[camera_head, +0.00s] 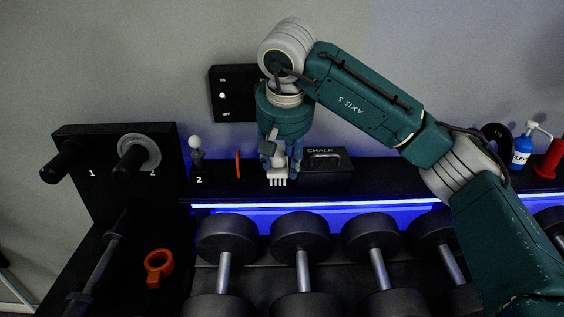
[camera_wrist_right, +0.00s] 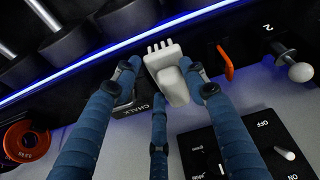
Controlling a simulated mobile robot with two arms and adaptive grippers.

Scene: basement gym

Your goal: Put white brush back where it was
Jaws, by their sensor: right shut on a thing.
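The white brush (camera_head: 278,178) is in my right gripper (camera_head: 280,158) above the black shelf, with its bristles toward the front. In the right wrist view the white brush (camera_wrist_right: 169,75) sits between the blue fingers of the right gripper (camera_wrist_right: 165,85), bristles at the top of the picture. The black chalk tray (camera_head: 325,158), marked CHALK, is on the shelf just right of the brush; it also shows in the right wrist view (camera_wrist_right: 132,106), partly behind a finger. I cannot tell whether the brush touches the shelf. My left gripper is not in view.
An orange piece (camera_head: 238,165) and a white-knobbed lever (camera_head: 195,146) stand left of the brush. A switch panel (camera_head: 222,104) is on the wall behind. Several dumbbells (camera_head: 300,236) lie in front below the lit shelf edge. A blue bottle (camera_head: 522,150) stands far right.

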